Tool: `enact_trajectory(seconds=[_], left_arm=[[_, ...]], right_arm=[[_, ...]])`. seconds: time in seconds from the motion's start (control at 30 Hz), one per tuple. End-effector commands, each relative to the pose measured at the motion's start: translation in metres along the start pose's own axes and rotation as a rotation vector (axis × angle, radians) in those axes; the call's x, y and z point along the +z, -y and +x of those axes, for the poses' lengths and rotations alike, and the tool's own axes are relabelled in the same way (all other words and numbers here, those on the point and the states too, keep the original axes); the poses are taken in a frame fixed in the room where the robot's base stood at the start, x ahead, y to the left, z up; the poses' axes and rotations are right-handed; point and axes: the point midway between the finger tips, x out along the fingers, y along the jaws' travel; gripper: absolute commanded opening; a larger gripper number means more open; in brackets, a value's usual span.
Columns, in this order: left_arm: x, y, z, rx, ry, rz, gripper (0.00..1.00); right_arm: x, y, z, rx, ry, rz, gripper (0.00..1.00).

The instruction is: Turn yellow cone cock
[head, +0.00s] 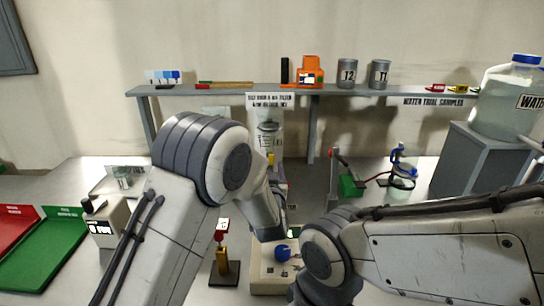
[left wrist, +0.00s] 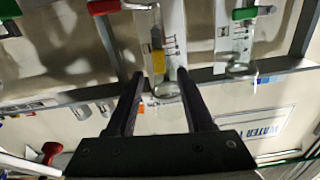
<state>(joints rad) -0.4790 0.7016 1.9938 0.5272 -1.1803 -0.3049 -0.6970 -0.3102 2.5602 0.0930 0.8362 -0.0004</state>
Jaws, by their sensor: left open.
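The yellow cone cock (left wrist: 157,62) shows in the left wrist view on a clear glass column beside a marked white strip. In the head view a small yellow piece (head: 271,158) shows on the column below the sign, just past my left arm. My left gripper (left wrist: 161,74) is open, with its two dark fingers pointing at the cock. The cock appears between the fingertips, nearer the left one; I cannot tell whether they touch it. In the head view my left arm hides most of this gripper. My right arm shows at the right, but its gripper is out of sight.
In the left wrist view a red handle (left wrist: 104,6) and a green handle (left wrist: 245,12) flank the column. A blue knob (head: 283,253) sits on a pale base in front. A grey shelf (head: 215,91) runs behind; a green tray (head: 45,250) lies at left.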

Motion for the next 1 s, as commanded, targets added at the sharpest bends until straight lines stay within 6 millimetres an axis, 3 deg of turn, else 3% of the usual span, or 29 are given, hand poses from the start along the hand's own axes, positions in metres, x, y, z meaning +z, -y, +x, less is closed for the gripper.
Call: enact_trajectory(seconds=[0.1, 0.3, 0.7, 0.73, 0.87, 1.0], left_arm=[[-0.002, 0.000, 0.024, -0.001, 0.000, 0.000, 0.53], [-0.001, -0.001, 0.050, 0.002, 0.001, 0.000, 0.53], [0.000, -0.004, 0.059, 0.005, 0.001, 0.001, 0.53], [0.000, -0.004, 0.059, 0.005, 0.001, 0.001, 0.49], [0.000, -0.004, 0.058, 0.005, 0.001, 0.001, 0.00], [0.000, -0.004, 0.058, 0.005, 0.001, 0.001, 0.00]], right_arm=[[0.000, 0.001, -0.007, 0.000, 0.000, 0.000, 0.35], [-0.001, 0.001, -0.012, 0.000, 0.000, 0.000, 0.35], [-0.001, 0.001, -0.013, 0.000, 0.000, 0.000, 0.35], [-0.001, 0.001, -0.013, 0.000, 0.000, 0.000, 0.35], [-0.001, 0.001, -0.013, 0.000, 0.000, 0.000, 0.35], [-0.001, 0.001, -0.013, 0.000, 0.000, 0.000, 0.35]])
